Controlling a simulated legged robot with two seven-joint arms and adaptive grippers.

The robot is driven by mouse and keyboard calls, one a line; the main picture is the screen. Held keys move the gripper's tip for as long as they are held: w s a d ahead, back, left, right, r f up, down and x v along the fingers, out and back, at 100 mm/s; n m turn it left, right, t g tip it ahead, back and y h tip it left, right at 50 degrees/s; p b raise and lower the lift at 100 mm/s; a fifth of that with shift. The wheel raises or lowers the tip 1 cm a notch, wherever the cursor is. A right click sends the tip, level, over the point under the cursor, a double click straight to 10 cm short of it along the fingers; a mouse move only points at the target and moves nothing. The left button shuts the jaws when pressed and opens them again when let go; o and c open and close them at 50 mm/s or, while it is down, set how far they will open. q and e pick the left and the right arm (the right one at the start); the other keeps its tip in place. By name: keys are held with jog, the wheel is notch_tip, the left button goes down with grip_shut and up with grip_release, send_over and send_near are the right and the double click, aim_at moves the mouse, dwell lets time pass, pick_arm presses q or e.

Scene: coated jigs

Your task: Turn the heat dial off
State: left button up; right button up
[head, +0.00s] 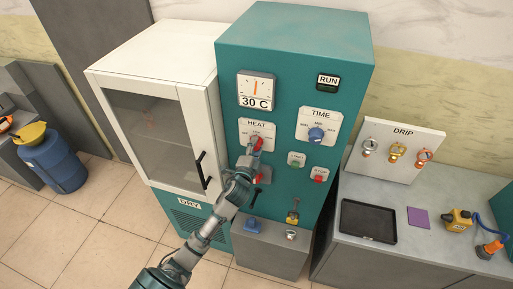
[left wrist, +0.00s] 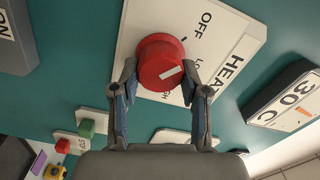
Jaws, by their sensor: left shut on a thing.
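The red heat dial (head: 256,142) sits on a white plate marked HEAT (head: 257,124) on the teal cabinet. In the left wrist view the round dial (left wrist: 160,62) has a white mark pointing right, toward a partly hidden label starting "LO". The word OFF is on the plate (left wrist: 225,32), above and right of the dial. My left gripper (head: 253,152) is shut on the dial, one finger on each side; it also shows in the left wrist view (left wrist: 160,88). My right gripper is out of view.
A gauge (head: 256,89) reading 30 C is above the dial. The blue TIME dial (head: 316,135), green start button (head: 297,160) and red stop button (head: 319,175) are close on the right. A white-framed door (head: 150,125) with a black handle is left.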

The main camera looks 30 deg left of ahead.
pick_arm(q)
jog(key=shift+f+n, duration=0.2)
jog(key=shift+n, duration=0.6)
jog(key=shift+f, duration=0.1)
jog(key=o, duration=1.1)
jog(key=shift+o, duration=0.2)
jog(key=shift+s+a, duration=0.1)
jog(key=shift+a, duration=0.05)
jog(key=shift+a, duration=0.1)
jog(key=v, duration=1.2)
